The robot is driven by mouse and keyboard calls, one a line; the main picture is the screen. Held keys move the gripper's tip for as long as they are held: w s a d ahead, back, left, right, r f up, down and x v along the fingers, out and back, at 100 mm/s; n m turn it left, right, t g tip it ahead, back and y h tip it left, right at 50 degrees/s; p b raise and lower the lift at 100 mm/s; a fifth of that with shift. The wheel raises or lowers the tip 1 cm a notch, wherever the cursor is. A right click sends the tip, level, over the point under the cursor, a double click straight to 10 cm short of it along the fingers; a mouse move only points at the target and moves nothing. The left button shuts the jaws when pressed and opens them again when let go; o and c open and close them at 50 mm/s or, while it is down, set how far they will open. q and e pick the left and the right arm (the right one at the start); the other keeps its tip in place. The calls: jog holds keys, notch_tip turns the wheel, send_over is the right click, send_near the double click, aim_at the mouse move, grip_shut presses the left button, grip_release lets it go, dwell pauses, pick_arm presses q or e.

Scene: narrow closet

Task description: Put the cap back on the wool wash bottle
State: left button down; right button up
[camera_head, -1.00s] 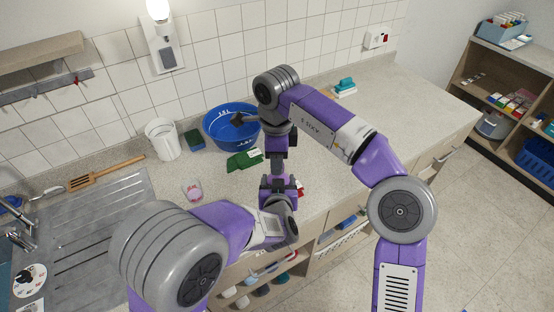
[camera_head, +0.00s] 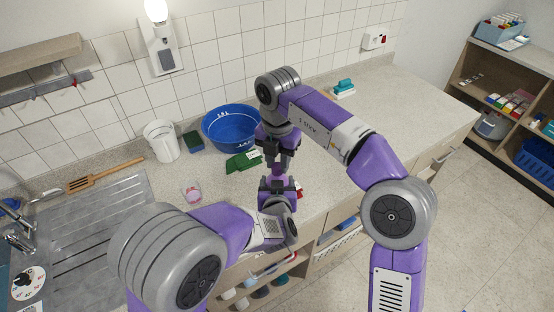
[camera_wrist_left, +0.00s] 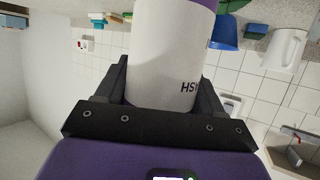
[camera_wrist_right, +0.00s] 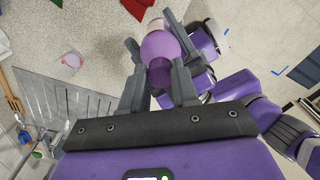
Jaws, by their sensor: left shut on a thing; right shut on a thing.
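The wool wash bottle (camera_wrist_left: 165,55) is white with dark lettering and purple at its top edge in the left wrist view. My left gripper (camera_wrist_left: 165,85) is shut around its body. In the right wrist view the purple cap (camera_wrist_right: 159,76) sits between the fingertips of my right gripper (camera_wrist_right: 159,88), which is shut on it. A lighter purple rounded part (camera_wrist_right: 160,46) lies directly beyond the cap, in line with the bottle. In the head view my right gripper (camera_head: 278,163) is straight above my left gripper (camera_head: 278,186). I cannot tell whether the cap is seated.
A blue tub (camera_head: 232,126), green cloth (camera_head: 241,163), white jug (camera_head: 161,141) and a small pink item (camera_head: 192,194) are on the worktop behind and left of the grippers. The sink drainer (camera_head: 95,225) is at left. The worktop at right is mostly clear.

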jog(key=m, duration=0.5)
jog(key=o, duration=1)
jog(key=shift+r, duration=2.2)
jog(key=shift+c, duration=0.4)
